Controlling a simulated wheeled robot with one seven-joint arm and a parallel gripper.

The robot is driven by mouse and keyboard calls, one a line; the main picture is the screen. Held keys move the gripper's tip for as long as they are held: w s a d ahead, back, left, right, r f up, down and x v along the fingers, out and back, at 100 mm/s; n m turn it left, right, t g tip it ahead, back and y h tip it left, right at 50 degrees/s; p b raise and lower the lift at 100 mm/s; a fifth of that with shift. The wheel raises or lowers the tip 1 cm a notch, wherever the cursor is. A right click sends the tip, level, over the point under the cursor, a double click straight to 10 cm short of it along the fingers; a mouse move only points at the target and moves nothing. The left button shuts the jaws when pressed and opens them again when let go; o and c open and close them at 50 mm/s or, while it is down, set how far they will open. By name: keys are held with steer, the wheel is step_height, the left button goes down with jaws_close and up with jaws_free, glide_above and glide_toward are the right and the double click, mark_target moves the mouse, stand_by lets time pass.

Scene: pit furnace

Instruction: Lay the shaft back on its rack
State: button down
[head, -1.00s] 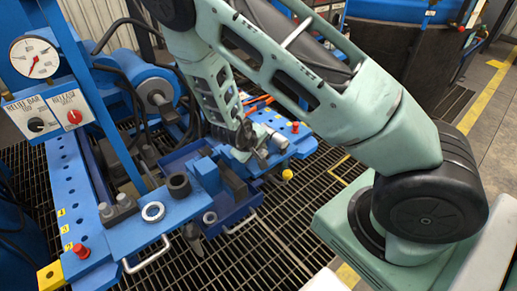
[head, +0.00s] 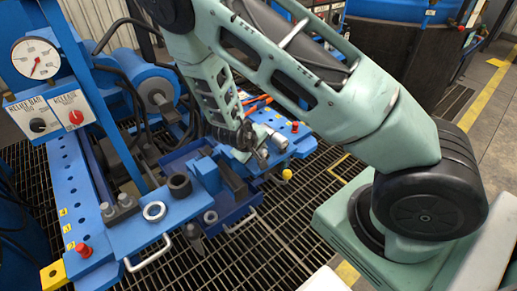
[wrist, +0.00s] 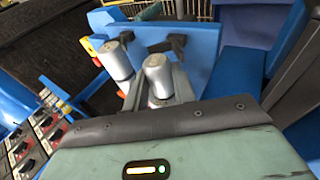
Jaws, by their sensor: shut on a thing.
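In the wrist view my gripper (wrist: 160,98) is shut around a silver cylinder, which looks like the shaft (wrist: 158,72), with its rounded end showing between the grey fingers. A second silver cylinder (wrist: 115,60) stands just to its left. Behind them is a blue plate with dark brackets (wrist: 172,44), perhaps the rack; I cannot tell whether the shaft touches it. In the head view my gripper (head: 250,143) is low over the right part of the blue press frame, beside a silver cylinder end (head: 279,141). The arm hides most of the shaft there.
A blue tray (head: 240,208) with dark blocks lies left of my gripper. A dark ring (head: 180,185) and a silver ring (head: 154,211) sit on the blue bench. A gauge (head: 35,58) stands at the upper left. Dark floor grating (head: 300,225) is open in front.

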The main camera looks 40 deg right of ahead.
steer(key=shift+f, duration=0.5)
stand_by(0.7)
steer(key=c, duration=1.2)
jaws_free()
steer(key=shift+o, duration=0.7)
steer(key=p+v, duration=0.8)
steer(key=v, duration=0.9)
steer(key=shift+a+p, duration=0.15)
steer(key=shift+p, duration=0.15)
steer(key=shift+s+r, duration=0.1)
